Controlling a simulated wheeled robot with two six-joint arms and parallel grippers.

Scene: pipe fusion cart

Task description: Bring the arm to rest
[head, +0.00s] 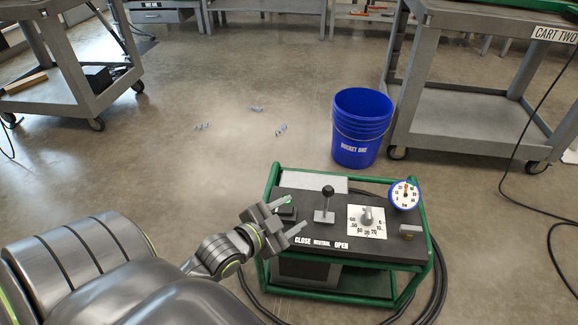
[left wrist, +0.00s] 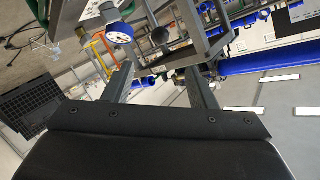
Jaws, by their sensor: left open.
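My left gripper (head: 291,216) is at the left end of the green-framed fusion cart (head: 350,268). Its fingers are apart with nothing between them, near the black lever (head: 326,202) but left of it. In the left wrist view its two fingers (left wrist: 160,84) stand apart. The cart's top carries a dial (head: 367,218) and a round blue-rimmed gauge (head: 405,195). The lever stands about upright above the label NEUTRAL. In the left wrist view a blue-rimmed round gauge (left wrist: 120,33) shows at the upper left. My right gripper is not in view.
A blue bucket (head: 361,128) stands on the floor behind the cart. A grey cart (head: 465,103) is at the upper right, another (head: 65,105) at the upper left. Small bits (head: 280,130) lie on the floor. Black hoses (head: 437,275) loop around the fusion cart.

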